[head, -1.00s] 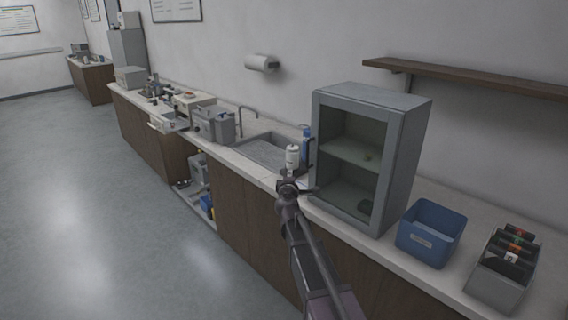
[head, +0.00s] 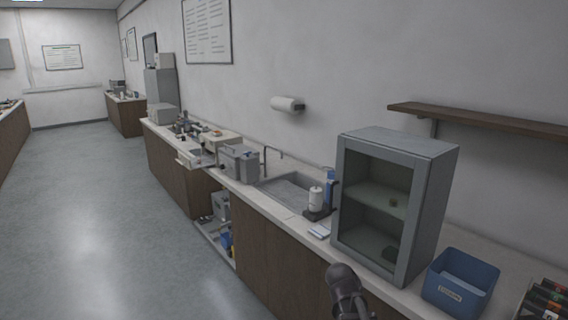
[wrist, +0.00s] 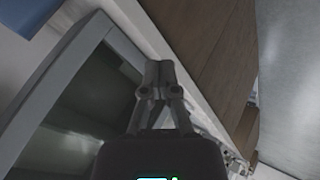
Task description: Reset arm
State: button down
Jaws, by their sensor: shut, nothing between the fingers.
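My gripper (wrist: 158,72) shows in the wrist view with its two fingers together and nothing between them. It is in front of the grey glass-fronted cabinet (wrist: 92,35) and the counter's front edge, apart from both as far as I can tell. In the head view, the dark end of my arm (head: 345,285) is at the bottom, in front of the counter and below the cabinet (head: 420,145). The fingers cannot be made out there.
A blue bin (head: 458,290) stands right of the cabinet. Left of it are a small stand with a white cylinder (head: 315,197), a sink (head: 285,190) and a grey machine (head: 238,162). A wooden shelf (head: 480,119) juts from the wall. The floor (head: 100,220) at left is clear.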

jog(key=s+a+f+m+g+y, duration=0.1)
jog(key=s+a+f+g+y, duration=0.1)
jog(key=s, duration=0.5)
jog(key=s+a+f+m+g+y, duration=0.1)
jog(key=s+a+f+g+y, duration=0.1)
jog(key=s, duration=0.6)
jog(key=shift+a+g+y, duration=0.8)
jog(key=shift+g, duration=0.1)
jog(key=shift+w, duration=0.1)
